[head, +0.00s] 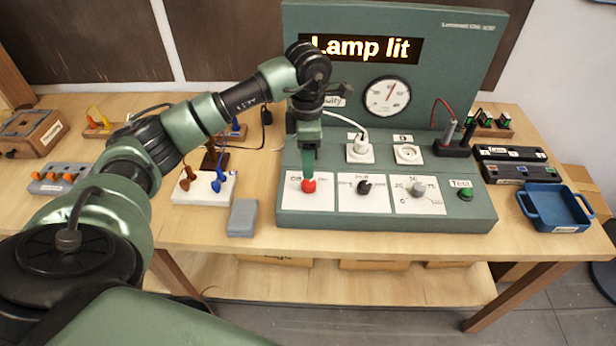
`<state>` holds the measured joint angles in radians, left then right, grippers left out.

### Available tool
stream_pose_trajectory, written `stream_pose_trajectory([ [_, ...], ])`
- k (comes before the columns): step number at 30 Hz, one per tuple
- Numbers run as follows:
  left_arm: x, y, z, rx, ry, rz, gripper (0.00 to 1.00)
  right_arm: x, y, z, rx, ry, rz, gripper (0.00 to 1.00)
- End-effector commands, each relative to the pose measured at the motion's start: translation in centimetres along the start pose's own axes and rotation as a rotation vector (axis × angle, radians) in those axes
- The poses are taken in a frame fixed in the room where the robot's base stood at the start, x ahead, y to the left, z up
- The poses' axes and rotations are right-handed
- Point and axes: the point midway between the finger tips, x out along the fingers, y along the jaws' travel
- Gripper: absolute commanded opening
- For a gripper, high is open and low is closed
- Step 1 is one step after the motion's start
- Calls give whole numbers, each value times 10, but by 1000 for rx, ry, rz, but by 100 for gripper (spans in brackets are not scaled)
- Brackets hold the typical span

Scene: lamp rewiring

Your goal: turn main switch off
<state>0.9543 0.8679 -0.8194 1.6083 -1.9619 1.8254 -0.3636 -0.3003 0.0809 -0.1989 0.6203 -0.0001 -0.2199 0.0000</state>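The main switch appears to be the red knob (309,187) on a white plate (293,203) at the left of the green console's (385,224) front. The plate carries small lettering, too small to read surely. My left gripper (309,172) reaches down from above, its green fingertips at the top of the red knob. The fingers line up in this view, so I cannot tell whether they grip the knob or only touch it. The display (361,48) on the console reads "Lamp lit". My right gripper is not in view.
A black knob (364,187), a grey knob (418,189) and a green button (466,194) sit right of the red knob. A white plug (360,148) stands in a socket behind. A grey block (243,217) lies left of the console. A blue tray (556,207) stands at the right.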

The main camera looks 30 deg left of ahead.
Motion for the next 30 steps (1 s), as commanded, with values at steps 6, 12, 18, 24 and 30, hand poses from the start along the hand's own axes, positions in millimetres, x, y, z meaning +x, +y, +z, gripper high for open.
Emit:
stream_pose_trajectory([
  [6, 33, -2, 0, 2, 2, -7, 55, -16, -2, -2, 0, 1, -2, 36],
  [12, 61, -3, 2, 3, -2, -6, 55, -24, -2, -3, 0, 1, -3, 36],
  [18, 71, -2, 2, 3, -4, -3, 55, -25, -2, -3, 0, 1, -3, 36],
  [24, 72, -2, 2, 3, -5, -3, 55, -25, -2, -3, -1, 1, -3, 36],
  [30, 72, -2, 2, 3, -5, -3, 0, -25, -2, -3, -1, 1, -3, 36],
])
